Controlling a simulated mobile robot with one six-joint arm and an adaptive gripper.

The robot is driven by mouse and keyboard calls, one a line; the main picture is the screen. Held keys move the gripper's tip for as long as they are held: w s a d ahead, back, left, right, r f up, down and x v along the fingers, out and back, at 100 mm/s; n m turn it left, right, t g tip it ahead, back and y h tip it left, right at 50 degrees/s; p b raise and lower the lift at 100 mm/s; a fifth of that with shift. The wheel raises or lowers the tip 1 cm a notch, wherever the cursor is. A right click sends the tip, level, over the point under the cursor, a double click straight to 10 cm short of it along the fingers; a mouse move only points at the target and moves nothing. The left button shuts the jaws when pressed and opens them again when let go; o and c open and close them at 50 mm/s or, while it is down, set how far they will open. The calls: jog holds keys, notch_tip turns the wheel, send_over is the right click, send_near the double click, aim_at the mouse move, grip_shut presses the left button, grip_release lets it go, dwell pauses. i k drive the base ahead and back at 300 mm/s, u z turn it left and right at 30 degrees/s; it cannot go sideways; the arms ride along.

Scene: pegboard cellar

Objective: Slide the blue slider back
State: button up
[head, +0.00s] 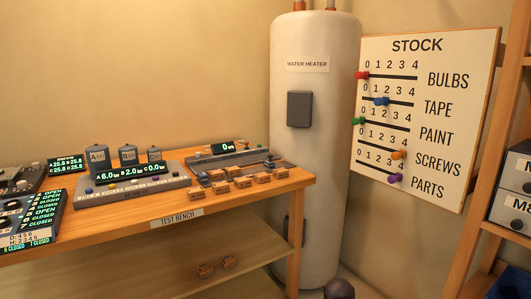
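The blue slider (381,101) sits on the TAPE track of the white STOCK board (445,150), on the wall right of the water heater. It stands near the 1 mark, a little in from the left end of its track. My gripper is not in view. A dark rounded shape at the bottom edge, below the heater, is cut off, and I cannot tell what it is.
Other sliders on the board are red (362,75), green (358,121), orange (398,154) and purple (396,178). The water heater (312,190) stands close on the left. Wooden shelving (480,190) stands on the right. The test bench (230,203) holds devices and small blocks.

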aim_at(269, 164)
jog(key=i, duration=0.9)
jog(key=z, duration=0.05)
